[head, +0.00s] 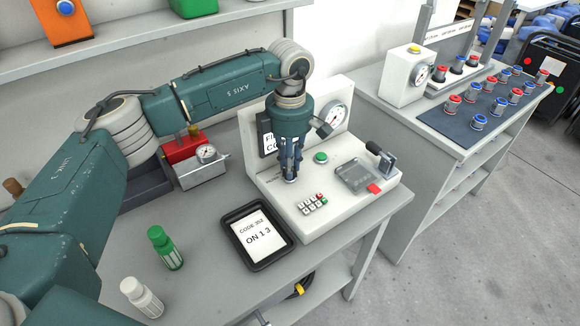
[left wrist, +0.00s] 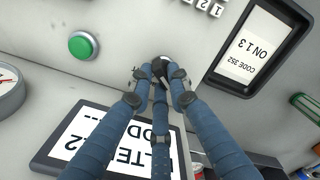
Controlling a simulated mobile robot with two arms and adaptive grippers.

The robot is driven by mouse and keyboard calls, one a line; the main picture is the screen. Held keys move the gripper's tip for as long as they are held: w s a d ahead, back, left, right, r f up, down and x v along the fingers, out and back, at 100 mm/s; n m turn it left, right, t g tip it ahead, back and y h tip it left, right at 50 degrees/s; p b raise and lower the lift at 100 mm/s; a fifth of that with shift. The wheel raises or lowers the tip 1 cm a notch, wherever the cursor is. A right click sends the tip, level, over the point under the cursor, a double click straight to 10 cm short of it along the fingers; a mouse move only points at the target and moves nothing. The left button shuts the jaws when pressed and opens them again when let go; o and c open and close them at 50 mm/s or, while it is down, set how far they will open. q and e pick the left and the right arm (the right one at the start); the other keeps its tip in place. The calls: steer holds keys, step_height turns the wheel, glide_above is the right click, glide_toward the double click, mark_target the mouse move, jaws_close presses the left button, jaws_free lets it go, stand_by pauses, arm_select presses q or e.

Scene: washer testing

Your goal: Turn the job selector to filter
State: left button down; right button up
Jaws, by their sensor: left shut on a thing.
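The job selector is a small dark knob (left wrist: 163,64) on the deck of the white test machine (head: 318,228). My left gripper (head: 290,178) reaches straight down onto it, and its fingers are closed around the knob in the left wrist view (left wrist: 158,75). The fingers cover most of the knob, so its pointer cannot be read. A display (left wrist: 100,145) stands behind the knob; its text is partly hidden by my fingers but shows part of a word like "FILTE" and "COD". My right gripper is not in view.
A green button (head: 321,157), small keys (head: 312,204), a lever (head: 380,155) and a gauge (head: 334,117) are on the machine. A tablet (head: 283,254) reading "CODE 352 ON 1 3" lies in front. Green (head: 165,248) and white (head: 141,297) bottles stand at left.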

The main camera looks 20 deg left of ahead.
arm_select(q)
steer(key=shift+r+n, duration=0.1)
steer(key=shift+n, duration=0.5)
steer(key=c, duration=1.6)
jaws_free()
steer(key=shift+c, duration=0.2)
step_height(320, 180, up, 12)
